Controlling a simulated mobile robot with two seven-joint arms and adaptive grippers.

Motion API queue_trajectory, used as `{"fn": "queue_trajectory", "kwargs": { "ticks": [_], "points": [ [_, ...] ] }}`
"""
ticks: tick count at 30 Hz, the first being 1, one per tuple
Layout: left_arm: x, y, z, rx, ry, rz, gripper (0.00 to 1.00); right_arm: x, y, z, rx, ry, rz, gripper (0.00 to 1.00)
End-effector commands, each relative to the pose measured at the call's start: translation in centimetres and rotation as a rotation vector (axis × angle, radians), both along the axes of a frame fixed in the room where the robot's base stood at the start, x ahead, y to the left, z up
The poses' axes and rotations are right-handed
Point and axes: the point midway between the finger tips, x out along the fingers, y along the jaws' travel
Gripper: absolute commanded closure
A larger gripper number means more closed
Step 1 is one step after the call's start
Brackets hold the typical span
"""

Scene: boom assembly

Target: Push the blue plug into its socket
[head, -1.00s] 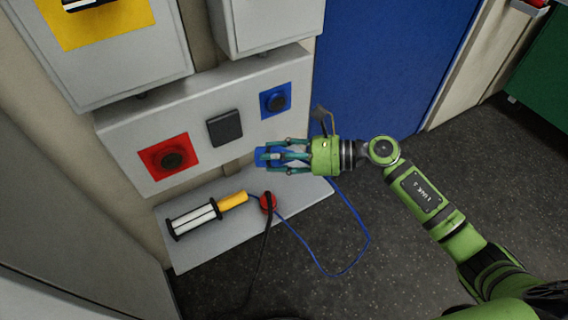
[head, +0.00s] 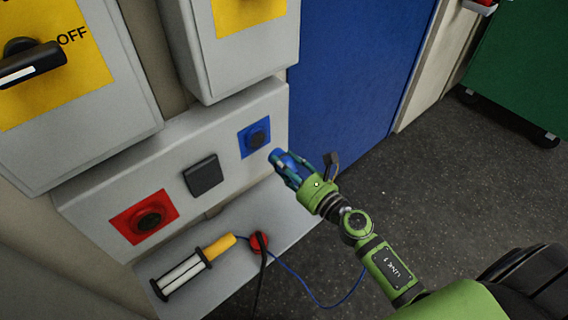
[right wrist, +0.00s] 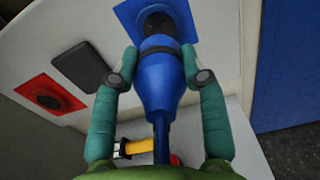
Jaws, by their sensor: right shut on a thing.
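The blue plug (head: 284,160) is held in my right gripper (head: 288,169), which is shut on it. In the right wrist view the plug (right wrist: 164,90) sits between the two fingers of my right gripper (right wrist: 162,78), its front end pointing at the blue socket. The blue-backed socket (head: 255,137) is on the grey panel, up and left of the plug in the head view, with a gap between them there. In the right wrist view the plug's tip overlaps the lower part of the socket (right wrist: 158,22), so the distance is hard to tell. My left gripper is not in view.
The grey panel also carries a dark square cover (head: 203,176) and a red-backed socket (head: 146,218). On the shelf (head: 225,272) below lie a yellow-handled tool (head: 219,246) and a red plug (head: 259,243) with a dark cable. Grey boxes hang above.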

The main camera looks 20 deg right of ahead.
Motion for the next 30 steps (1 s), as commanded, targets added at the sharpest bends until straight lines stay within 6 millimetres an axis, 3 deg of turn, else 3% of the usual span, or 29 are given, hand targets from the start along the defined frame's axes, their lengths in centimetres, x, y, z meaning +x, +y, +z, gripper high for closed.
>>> {"fn": "queue_trajectory", "kwargs": {
  "ticks": [8,21,30],
  "points": [
    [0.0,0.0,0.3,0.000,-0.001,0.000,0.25,1.1,0.4,0.2,0.001,-0.002,0.000,1.00],
    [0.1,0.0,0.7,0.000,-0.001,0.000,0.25,4.7,1.7,0.1,0.001,-0.002,0.001,1.00],
    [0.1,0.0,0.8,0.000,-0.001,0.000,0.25,5.5,2.1,0.1,0.001,-0.001,0.003,1.00]
  ]
}}
